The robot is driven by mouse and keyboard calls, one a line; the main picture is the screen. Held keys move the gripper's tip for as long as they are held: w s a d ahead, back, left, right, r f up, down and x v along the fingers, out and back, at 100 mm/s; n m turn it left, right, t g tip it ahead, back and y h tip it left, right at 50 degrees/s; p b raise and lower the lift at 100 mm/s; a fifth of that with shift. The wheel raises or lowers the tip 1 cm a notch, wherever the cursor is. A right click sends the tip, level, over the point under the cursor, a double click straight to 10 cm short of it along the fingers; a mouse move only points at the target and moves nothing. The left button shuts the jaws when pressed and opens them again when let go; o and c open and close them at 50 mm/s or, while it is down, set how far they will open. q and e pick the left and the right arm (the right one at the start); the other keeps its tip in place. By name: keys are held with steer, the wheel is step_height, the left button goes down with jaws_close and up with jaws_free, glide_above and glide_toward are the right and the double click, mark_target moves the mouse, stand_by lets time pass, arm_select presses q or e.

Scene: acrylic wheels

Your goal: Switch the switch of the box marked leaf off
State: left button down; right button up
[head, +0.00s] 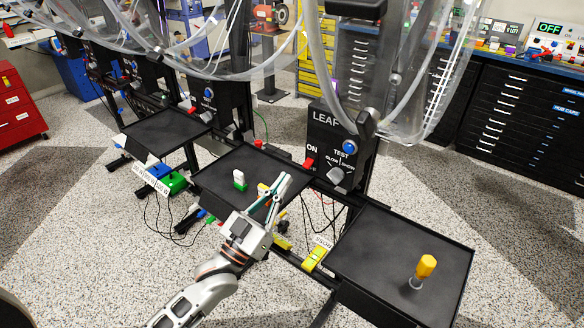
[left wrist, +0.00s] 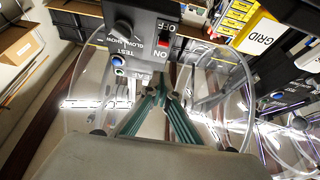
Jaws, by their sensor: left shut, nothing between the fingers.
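The black box marked LEAF (head: 326,136) stands on the rack right of centre in the head view. Its red switch (head: 309,163) sits at the lower left of its face, under the word ON. In the left wrist view the box (left wrist: 143,40) appears upside down, with the red switch (left wrist: 163,33) between the ON and OFF labels. My left gripper (head: 284,178) is shut and empty, its green fingers pointing up toward the switch from the lower left. In the left wrist view its fingertips (left wrist: 163,92) look apart from the switch. My right gripper is not in view.
The LEAF box also has a blue TEST button (head: 349,146) and a grey knob (head: 336,175). Clear tubes and discs hang above it. Black trays (head: 440,246) lie in front, one with a yellow-handled tool (head: 425,267). Similar boxes stand to the left.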

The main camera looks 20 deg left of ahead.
arm_select(q)
steer(key=v, duration=0.3)
steer(key=shift+f, duration=0.3)
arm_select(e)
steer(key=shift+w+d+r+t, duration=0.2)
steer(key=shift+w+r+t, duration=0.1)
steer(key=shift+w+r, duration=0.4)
arm_select(q)
steer(key=shift+d, duration=0.1)
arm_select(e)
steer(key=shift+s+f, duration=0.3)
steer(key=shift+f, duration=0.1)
arm_select(q)
steer(key=s+a+f+g+y, duration=0.1)
steer(key=s+f+g+y, duration=0.2)
steer(key=s+f, duration=0.7)
steer(key=s+a+f+g+y+p, duration=0.1)
steer(key=s+f+g+y, duration=0.2)
steer(key=s+f+g, duration=0.5)
steer(key=s+f, duration=0.3)
steer(key=f, duration=0.7)
steer(key=shift+s+a+f+p, duration=0.15)
steer(key=shift+a+f+p, duration=0.15)
steer(key=shift+a+f, duration=0.1)
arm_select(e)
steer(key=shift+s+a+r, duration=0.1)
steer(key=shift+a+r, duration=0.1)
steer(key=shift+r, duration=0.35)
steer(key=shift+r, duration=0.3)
